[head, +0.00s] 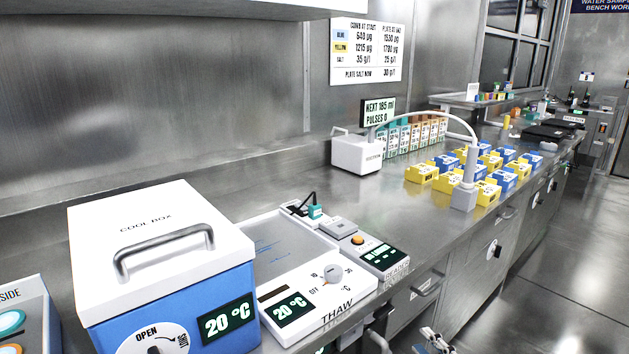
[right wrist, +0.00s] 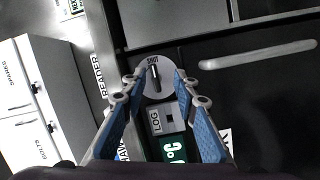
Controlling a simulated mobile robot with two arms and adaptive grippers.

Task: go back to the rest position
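My right gripper (head: 432,342) shows only in part at the bottom edge of the head view, low in front of the bench drawers. In the right wrist view its two blue-padded fingers (right wrist: 160,88) stand apart with nothing held between them. Past the fingers there are a round dial (right wrist: 145,84) marked SHUT, a grey LOG panel (right wrist: 157,120) and a green °C display (right wrist: 173,147). My left gripper cannot be made out in the head view.
The steel bench holds a blue cool box (head: 165,262), a THAW unit (head: 318,300), a white dispenser with a curved spout (head: 357,154), and several blue and yellow blocks (head: 421,173). Drawer handles (head: 428,285) project from the bench front. Open floor (head: 560,290) lies right.

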